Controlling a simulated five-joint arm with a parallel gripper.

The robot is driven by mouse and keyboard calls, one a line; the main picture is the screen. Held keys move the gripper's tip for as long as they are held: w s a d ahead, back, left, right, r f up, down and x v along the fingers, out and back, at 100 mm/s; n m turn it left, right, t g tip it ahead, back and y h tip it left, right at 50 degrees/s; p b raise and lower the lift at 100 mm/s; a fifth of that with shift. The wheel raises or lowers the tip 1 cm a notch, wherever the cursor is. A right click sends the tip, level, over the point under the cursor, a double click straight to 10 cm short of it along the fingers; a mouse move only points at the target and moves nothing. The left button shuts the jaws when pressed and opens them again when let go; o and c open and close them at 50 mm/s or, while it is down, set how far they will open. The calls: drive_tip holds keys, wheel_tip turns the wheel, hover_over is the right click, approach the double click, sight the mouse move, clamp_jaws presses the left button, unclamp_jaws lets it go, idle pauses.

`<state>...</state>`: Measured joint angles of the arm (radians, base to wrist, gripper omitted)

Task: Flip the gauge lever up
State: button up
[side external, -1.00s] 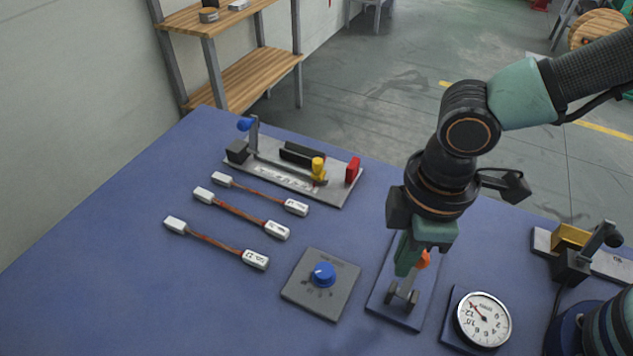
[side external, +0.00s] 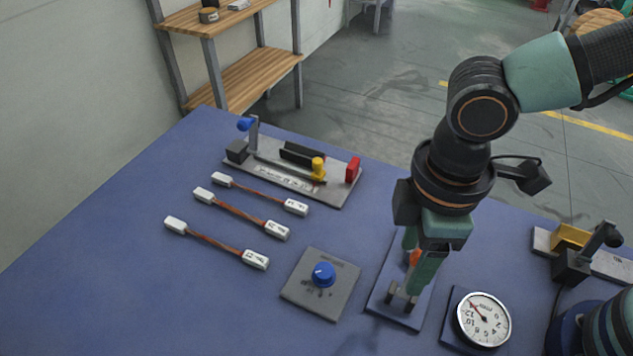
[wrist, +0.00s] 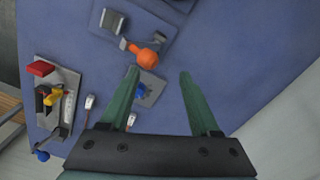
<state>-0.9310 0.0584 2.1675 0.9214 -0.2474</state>
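The gauge lever has an orange knob (side external: 414,257) and stands on a flat blue-grey plate (side external: 382,310) with a small grey bracket. My gripper (side external: 411,272) is open above this plate, and in the side view its green fingers show to the left and right of the knob. In the wrist view the orange knob (wrist: 148,57) lies just beyond the fingertips, nearer the left finger. My gripper (wrist: 158,74) holds nothing there. The fingers partly hide the lever, and contact cannot be told. The round white gauge (side external: 483,320) stands right of the lever plate.
A grey plate with a blue dial knob (side external: 323,274) lies left of the lever. Several white-ended cables (side external: 255,260) lie further left. A fixture with red and yellow parts (side external: 340,190) stands behind. A yellow-topped clamp (side external: 570,236) stands at the right. The front left of the table is clear.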

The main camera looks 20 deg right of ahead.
wheel_tip(320, 180, up, 9)
idle(0.3)
drive_tip(key=shift+w+r, duration=0.1)
